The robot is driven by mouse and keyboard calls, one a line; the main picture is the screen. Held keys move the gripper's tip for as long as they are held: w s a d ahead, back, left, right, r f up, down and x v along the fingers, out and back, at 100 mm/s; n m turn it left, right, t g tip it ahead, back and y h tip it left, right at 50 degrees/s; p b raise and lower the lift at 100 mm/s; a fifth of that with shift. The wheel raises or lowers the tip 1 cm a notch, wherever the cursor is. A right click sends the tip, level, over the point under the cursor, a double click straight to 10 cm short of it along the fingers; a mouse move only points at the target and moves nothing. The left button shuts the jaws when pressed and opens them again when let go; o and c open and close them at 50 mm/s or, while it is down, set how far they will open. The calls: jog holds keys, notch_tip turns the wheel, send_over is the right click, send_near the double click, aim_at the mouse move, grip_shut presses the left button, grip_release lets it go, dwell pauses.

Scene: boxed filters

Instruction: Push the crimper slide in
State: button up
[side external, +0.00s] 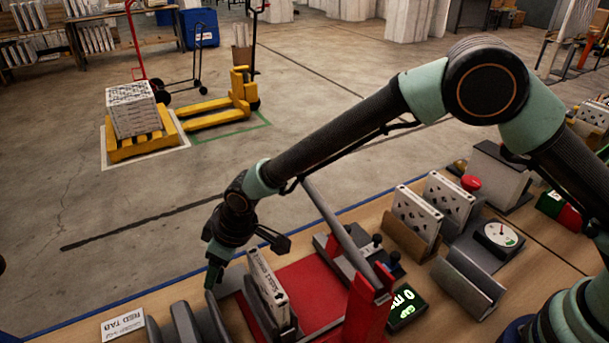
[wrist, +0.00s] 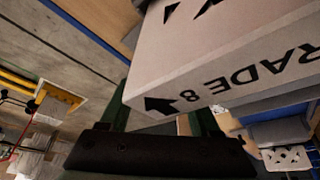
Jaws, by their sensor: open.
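My gripper (side external: 214,272) points down, open, just left of a white boxed filter (side external: 266,284) in the side external view. The filter stands upright in a grey holder (side external: 283,326) on the red bed (side external: 312,292) of what looks like the crimper. A long grey lever (side external: 338,225) slants over the bed to a red post (side external: 367,308). I cannot tell for sure which part is the slide. In the wrist view the open green fingers (wrist: 162,112) show in front of the filter (wrist: 225,60), marked "RADE 8" with an arrow. Whether they touch it is unclear.
Grey upright dividers (side external: 185,322) and a "RED TAB" card (side external: 122,325) lie at left. A lit display (side external: 406,306), more boxed filters (side external: 416,212), an empty grey cradle (side external: 468,282) and a dial gauge (side external: 500,236) stand at right. The blue table edge runs behind.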

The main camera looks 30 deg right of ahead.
grip_shut()
dwell(1.4)
